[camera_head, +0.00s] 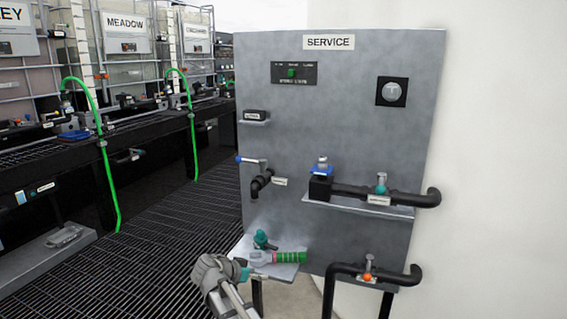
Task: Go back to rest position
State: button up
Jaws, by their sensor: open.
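My gripper (250,268) is at the lower middle, in front of the small metal shelf (284,272) at the lower left of the grey SERVICE panel (340,130). Its fingers are apart. On the shelf lie a green banded cylindrical piece (291,257), a light grey piece with a pinkish band (261,258) at its left end, and a teal fitting (263,240) behind. The fingertips overlap the shelf's left edge in this view. I cannot tell whether they touch the grey piece. I see nothing held between them.
Black pipes with valves (381,188) and (367,275) stick out from the panel, as does a blue-handled tap (255,160). Black racks (60,165) with green hoses (193,130) stand at left. The dark grated floor (170,250) between is clear. A white wall (505,150) is at right.

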jog(key=s+d+f+n+g+y, duration=0.4)
jog(key=s+d, duration=0.5)
jog(key=d, duration=0.4)
jog(key=s+d+f+n+g+y, duration=0.3)
jog(key=s+d+f+y, duration=0.15)
jog(key=s+d, duration=0.7)
notch_tip(320, 180, up, 35)
jog(key=w+d+p, duration=0.1)
jog(key=w+p, duration=0.1)
jog(key=p, duration=3.3)
